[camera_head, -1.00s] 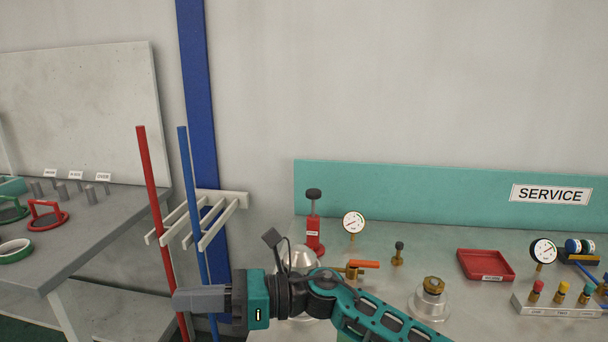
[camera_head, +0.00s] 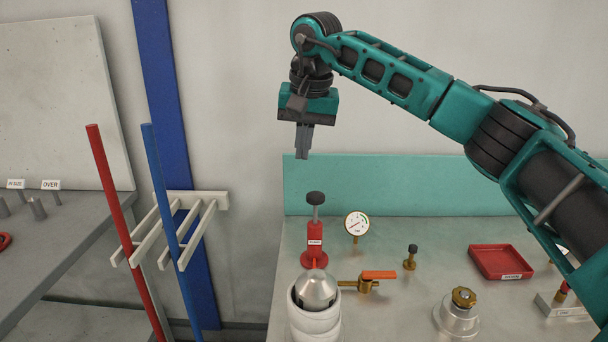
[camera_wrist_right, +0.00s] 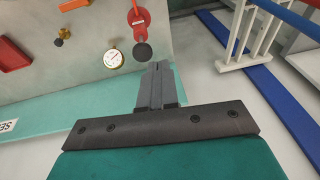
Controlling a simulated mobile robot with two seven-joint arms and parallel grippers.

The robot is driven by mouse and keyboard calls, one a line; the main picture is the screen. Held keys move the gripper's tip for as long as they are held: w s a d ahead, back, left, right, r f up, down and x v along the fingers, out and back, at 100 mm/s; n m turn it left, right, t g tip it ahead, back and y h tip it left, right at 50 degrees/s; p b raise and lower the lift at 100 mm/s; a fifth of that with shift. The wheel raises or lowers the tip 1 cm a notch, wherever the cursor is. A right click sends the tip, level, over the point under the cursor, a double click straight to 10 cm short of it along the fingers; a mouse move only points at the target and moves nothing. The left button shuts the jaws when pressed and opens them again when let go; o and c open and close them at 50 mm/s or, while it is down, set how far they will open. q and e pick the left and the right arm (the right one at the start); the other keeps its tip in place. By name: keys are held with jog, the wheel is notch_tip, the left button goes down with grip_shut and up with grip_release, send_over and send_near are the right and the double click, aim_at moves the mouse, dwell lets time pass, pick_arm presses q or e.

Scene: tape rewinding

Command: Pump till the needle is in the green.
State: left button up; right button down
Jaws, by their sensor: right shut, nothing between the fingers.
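The red hand pump (camera_head: 314,248) stands on the bench with its black knob (camera_head: 315,198) up on a grey rod. A round white gauge (camera_head: 357,224) stands just right of it, with a small green band at its right side; its needle seems to point to the lower left, though it is small. My right gripper (camera_head: 303,156) points down, shut and empty, in the air above the knob and slightly left of it. In the right wrist view the black knob (camera_wrist_right: 142,51) lies just beyond the shut fingertips, with the gauge (camera_wrist_right: 113,59) beside it. My left gripper is out of view.
A white vessel with a metal cone (camera_head: 315,320) stands in front of the pump. An orange-handled valve (camera_head: 378,275), a small black-knobbed fitting (camera_head: 411,258), a brass-capped fitting (camera_head: 461,300) and a red tray (camera_head: 502,262) stand to the right. Red and blue poles (camera_head: 180,220) stand left.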

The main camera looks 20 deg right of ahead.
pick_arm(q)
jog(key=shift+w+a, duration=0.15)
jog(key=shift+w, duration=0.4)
pick_arm(e)
jog(key=shift+h, duration=0.8)
jog(key=d+r, duration=0.3)
jog(key=shift+w+d+r, duration=0.25)
jog(key=shift+w+d, duration=0.05)
jog(key=shift+w, duration=0.1)
send_near(317, 193)
jog(key=x, duration=0.5)
jog(key=shift+w+d+f, duration=0.1)
jog(key=shift+f, duration=0.55)
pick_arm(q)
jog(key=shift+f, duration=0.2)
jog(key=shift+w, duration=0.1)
